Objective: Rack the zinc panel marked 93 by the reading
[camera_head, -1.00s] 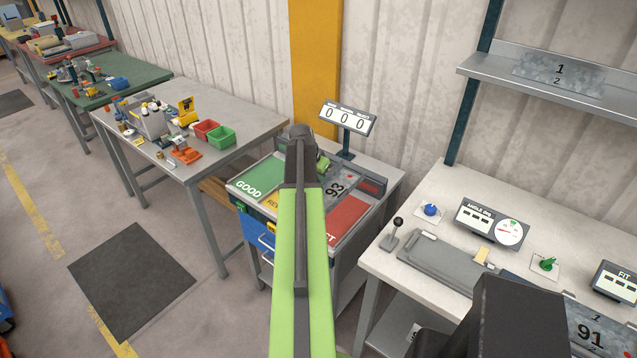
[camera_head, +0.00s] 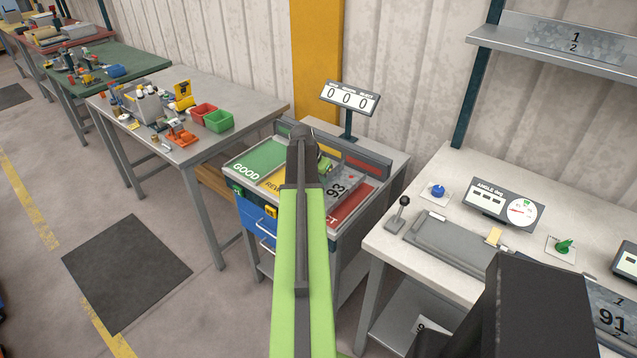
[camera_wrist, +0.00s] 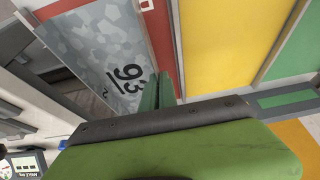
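The zinc panel marked 93 (camera_head: 343,183) is a mottled grey sheet above the sorting rack, partly hidden by my arm. My gripper (camera_wrist: 162,93) appears shut on the panel's edge; the exact contact is partly hidden. The rack has a green GOOD slot (camera_head: 255,160), a yellow slot (camera_head: 272,180) with its label partly covered, and a red slot (camera_head: 352,206) with its label mostly hidden. The post display (camera_head: 350,98) reads 0 0 0.
The right bench (camera_head: 450,170) carries a lever (camera_head: 398,215), a grey press plate (camera_head: 455,240), an angle gauge (camera_head: 503,205) and a panel marked 91 (camera_head: 612,312). A shelf (camera_head: 550,50) hangs above it. A bench with bins (camera_head: 217,121) stands left of the rack. The left floor is clear.

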